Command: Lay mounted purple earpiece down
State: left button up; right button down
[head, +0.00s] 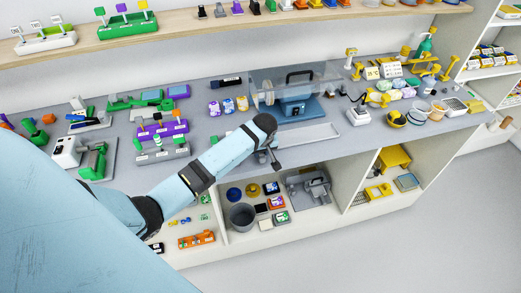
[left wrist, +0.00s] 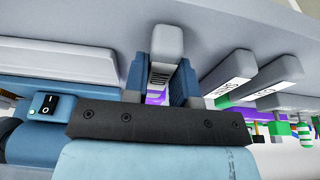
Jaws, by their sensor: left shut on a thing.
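My left gripper (head: 271,158) is over the front edge of the bench, in front of the blue machine. In the left wrist view its two blue-grey fingers (left wrist: 162,80) are closed around a grey piece with a slotted face (left wrist: 163,48). A purple patch (left wrist: 155,98) shows below it between the fingers; I cannot tell whether it belongs to the held piece or lies behind. In the head view the held piece is too small to make out. A purple rack (head: 163,132) with small upright pieces stands to the left on the bench. My right gripper is out of view.
The blue machine (head: 301,108) stands under a clear cover. A shallow pale tray (head: 310,134) lies in front of it. A grey rack (head: 162,152) is left of my forearm. Below the bench are a grey bucket (head: 242,218) and several small items. Bench around the tray's right is clear.

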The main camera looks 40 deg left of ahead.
pick_arm(q)
jog(key=shift+f, duration=0.35)
jog(key=o, duration=1)
jog(key=b+v, duration=0.1)
jog(key=v, duration=1.3)
jog(key=shift+f, duration=0.1)
jog(key=s+d+f+m+t+h, duration=0.15)
jog(key=s+d+f+m, duration=0.25)
jog(key=f, duration=0.5)
jog(key=s+d+f+m+t+h, duration=0.1)
jog(key=s+d+f+m+t, duration=0.1)
jog(key=s, duration=0.5)
jog(key=s+d+f+m+t+h, duration=0.1)
jog(key=s+d+f+m+t, duration=0.1)
jog(key=s, duration=0.4)
jog(key=s+d+f+m+t+h, duration=0.1)
jog(key=s+d+f+m+t, duration=0.2)
jog(key=s+d+m, duration=0.2)
jog(key=s, duration=0.2)
jog(key=shift+s+d+h, duration=0.35)
jog(key=shift+d, duration=0.05)
